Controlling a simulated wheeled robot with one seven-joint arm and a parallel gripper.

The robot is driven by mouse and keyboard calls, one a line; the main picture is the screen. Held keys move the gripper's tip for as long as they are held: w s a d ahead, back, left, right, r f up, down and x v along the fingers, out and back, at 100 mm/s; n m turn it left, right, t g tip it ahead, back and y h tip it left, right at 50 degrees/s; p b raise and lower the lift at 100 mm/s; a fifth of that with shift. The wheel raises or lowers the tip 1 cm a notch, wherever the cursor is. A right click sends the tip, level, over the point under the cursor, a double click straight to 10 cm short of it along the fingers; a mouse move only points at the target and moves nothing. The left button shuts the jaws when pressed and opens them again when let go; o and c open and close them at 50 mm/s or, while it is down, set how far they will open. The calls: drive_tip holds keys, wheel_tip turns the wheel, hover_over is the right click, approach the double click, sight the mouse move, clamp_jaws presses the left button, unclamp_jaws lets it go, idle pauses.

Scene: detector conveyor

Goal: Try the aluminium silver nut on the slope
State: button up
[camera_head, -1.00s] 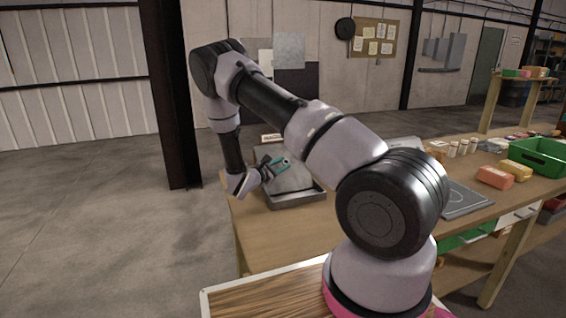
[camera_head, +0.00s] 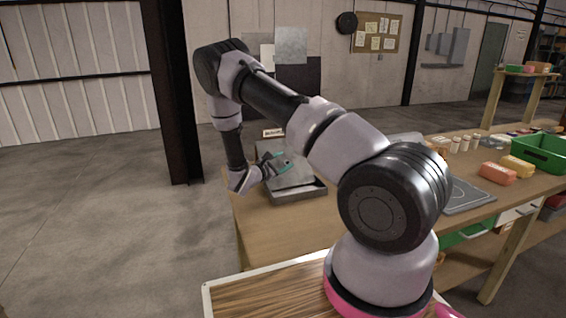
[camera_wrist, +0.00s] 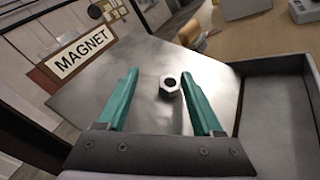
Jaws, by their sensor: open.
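The silver hexagonal nut (camera_wrist: 170,84) rests on the smooth grey metal slope (camera_wrist: 146,58) in the wrist view, its dark hole facing the camera. My gripper (camera_wrist: 166,92) is open, with one teal finger on each side of the nut. Gaps show between the nut and both fingers. In the head view my gripper (camera_head: 284,163) is over the slope (camera_head: 298,178) at the bench's far left end. The nut is too small to make out there.
A "MAGNET" sign (camera_wrist: 83,52) stands behind the slope. A grey walled tray (camera_wrist: 282,100) adjoins the slope's lower end. Orange and yellow blocks (camera_head: 497,173) and a green bin (camera_head: 541,150) stand far right.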

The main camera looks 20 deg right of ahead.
drive_tip(key=v, duration=1)
drive_tip(key=shift+s+a, duration=0.25)
drive_tip(key=shift+a, duration=0.05)
drive_tip(key=s+d+r+m+g+y, duration=0.3)
drive_tip(key=s+d+r+m+g, duration=0.15)
drive_tip(key=s+r+m, duration=0.35)
drive_tip(key=s+d+r+m+g+y, duration=0.3)
drive_tip(key=s+r+m+g, duration=0.25)
drive_tip(key=r, duration=0.55)
drive_tip(key=s+a+r+m+t+y, duration=0.4)
drive_tip(key=s+r+y, duration=0.1)
drive_tip(key=s+r, duration=0.3)
drive_tip(key=s+a+r+m+t+y, duration=0.3)
drive_tip(key=s+a+r+m+y, duration=0.1)
drive_tip(key=s+r, duration=0.5)
drive_tip(key=shift+s+r+t+y, duration=0.15)
drive_tip(key=shift+s+t+y, duration=0.25)
drive_tip(key=shift+s+y, duration=0.35)
